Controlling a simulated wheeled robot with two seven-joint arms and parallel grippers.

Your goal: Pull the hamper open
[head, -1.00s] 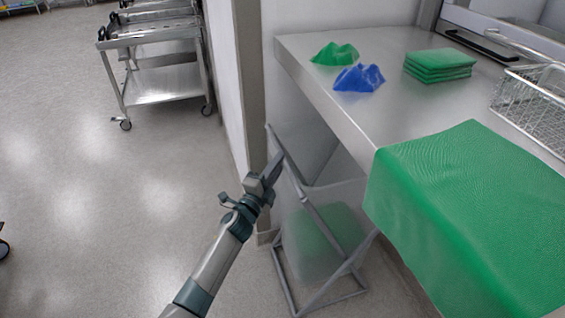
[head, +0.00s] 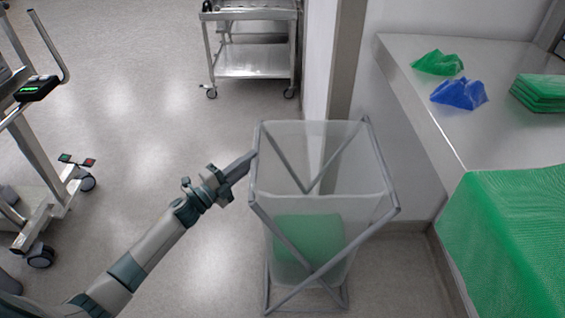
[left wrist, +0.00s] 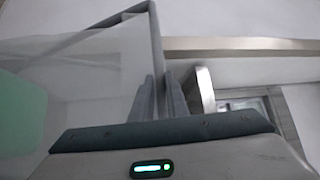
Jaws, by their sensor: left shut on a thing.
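The hamper (head: 325,175) is a translucent bag on a grey crossed-leg metal frame, standing upright on the floor. It is clear of the bench, with its open top visible. Green cloth (head: 308,238) shows through its lower part. My left gripper (head: 252,158) is at the hamper's upper left edge, shut on its frame. In the left wrist view the left gripper's fingers (left wrist: 160,98) meet at the grey frame, and the bag (left wrist: 85,85) lies to the left. The fingers hide the exact grip spot. My right gripper is not in view.
A steel bench (head: 420,100) at the right holds a green cloth (head: 438,63), a blue cloth (head: 459,94) and folded green cloths (head: 540,92). A green drape (head: 510,235) hangs over its front. A cart (head: 250,60) stands behind, wheeled equipment (head: 45,170) at left. Floor between is clear.

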